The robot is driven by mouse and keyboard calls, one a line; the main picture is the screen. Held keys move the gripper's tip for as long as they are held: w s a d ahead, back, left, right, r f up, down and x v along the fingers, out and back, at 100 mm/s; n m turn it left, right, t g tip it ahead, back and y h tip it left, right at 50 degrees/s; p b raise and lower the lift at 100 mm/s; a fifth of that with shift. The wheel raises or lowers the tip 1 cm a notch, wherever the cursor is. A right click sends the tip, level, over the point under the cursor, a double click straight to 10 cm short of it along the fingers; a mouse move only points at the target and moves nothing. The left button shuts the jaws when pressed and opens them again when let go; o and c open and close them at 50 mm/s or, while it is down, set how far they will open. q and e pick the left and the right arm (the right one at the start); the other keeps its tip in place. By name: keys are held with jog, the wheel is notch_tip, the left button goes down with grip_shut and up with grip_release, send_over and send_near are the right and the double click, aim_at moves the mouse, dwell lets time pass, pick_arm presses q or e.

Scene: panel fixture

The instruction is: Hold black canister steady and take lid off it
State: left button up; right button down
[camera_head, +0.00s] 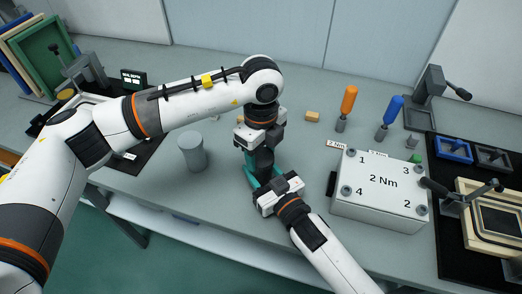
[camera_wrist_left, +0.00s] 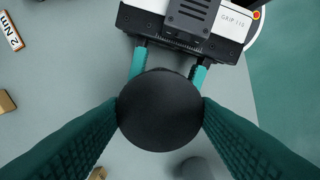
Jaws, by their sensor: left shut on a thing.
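The black canister (camera_head: 265,160) stands upright near the table's front edge, mostly hidden by my grippers in the head view. Its round black lid (camera_wrist_left: 160,110) shows from above in the left wrist view. My left gripper (camera_head: 257,163) reaches down from above, its two dark teal fingers shut on opposite sides of the lid. My right gripper (camera_head: 264,187) comes in low from the front. In the left wrist view its lighter teal fingers (camera_wrist_left: 168,68) pass on both sides of the canister below the lid and appear shut on its body; the contact itself is hidden.
A grey cylinder (camera_head: 191,152) stands left of the canister. A white panel box (camera_head: 381,190) marked "2 Nm" is to the right. Orange (camera_head: 348,100) and blue (camera_head: 393,110) screwdrivers stand behind it. A small wooden block (camera_head: 312,117) lies behind the canister.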

aim_at(261, 156)
pick_arm(q)
jog(key=shift+r, duration=0.15)
jog(key=shift+r, duration=0.9)
jog(key=shift+r, duration=2)
pick_arm(e)
jog(key=c, duration=0.6)
grip_release()
